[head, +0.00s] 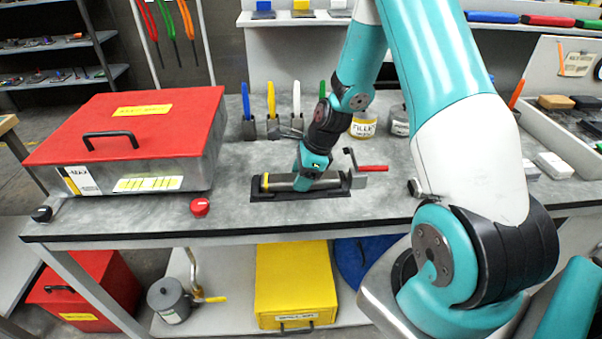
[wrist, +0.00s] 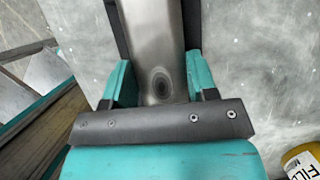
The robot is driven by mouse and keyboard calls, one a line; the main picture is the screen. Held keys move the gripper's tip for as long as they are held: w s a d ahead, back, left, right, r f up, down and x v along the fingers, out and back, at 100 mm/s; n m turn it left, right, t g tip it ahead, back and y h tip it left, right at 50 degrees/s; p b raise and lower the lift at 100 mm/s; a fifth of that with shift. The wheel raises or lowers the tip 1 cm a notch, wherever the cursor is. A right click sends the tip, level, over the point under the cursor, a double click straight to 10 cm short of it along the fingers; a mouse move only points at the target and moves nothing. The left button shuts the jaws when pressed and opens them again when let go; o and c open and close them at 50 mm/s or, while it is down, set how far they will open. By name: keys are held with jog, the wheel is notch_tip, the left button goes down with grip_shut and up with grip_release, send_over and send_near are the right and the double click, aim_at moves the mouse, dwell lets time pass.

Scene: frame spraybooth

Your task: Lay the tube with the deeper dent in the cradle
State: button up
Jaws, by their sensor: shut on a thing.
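My gripper (wrist: 152,85) is shut on a grey metal tube (wrist: 153,28), its teal fingers on either side of it in the wrist view. A dark round dent shows on the tube between the fingers. In the head view the tube (head: 280,178) lies along the black cradle (head: 262,193) on the bench, with my gripper (head: 308,180) over its middle. A yellow band marks the tube's left end. The tube looks level and in or just above the cradle; I cannot tell whether it touches the bottom. No second tube is clearly seen.
A red-lidded box (head: 150,120) fills the bench's left. A red-handled clamp (head: 372,168) stands at the cradle's right end. Coloured upright holders (head: 272,120) and a filler tin (head: 363,126) stand behind. A red knob (head: 200,207) sits near the front edge. Bare bench lies before the cradle.

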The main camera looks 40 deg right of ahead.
jog(key=o, duration=1.1)
jog(key=shift+f, duration=0.1)
jog(key=shift+r, duration=0.25)
jog(key=b+v, duration=0.1)
jog(key=v, duration=1)
jog(key=s+a+r+n+g, duration=0.1)
jog(key=s+a+r+n, duration=0.25)
jog(key=a+n, duration=0.5)
jog(key=s+a+r+n, duration=0.3)
jog(key=a+r+n, duration=0.2)
jog(key=a+n, duration=0.3)
jog(key=s+a+r+n, duration=0.2)
jog(key=s+a+n, duration=0.2)
jog(key=s+n, duration=0.2)
jog(key=s+a+r+n+g, duration=0.1)
jog(key=s+a+n, duration=0.4)
jog(key=s+n, duration=0.2)
jog(key=shift+s+r+n+y, duration=0.3)
jog(key=shift+r+n, duration=0.1)
jog(key=shift+n, duration=0.85)
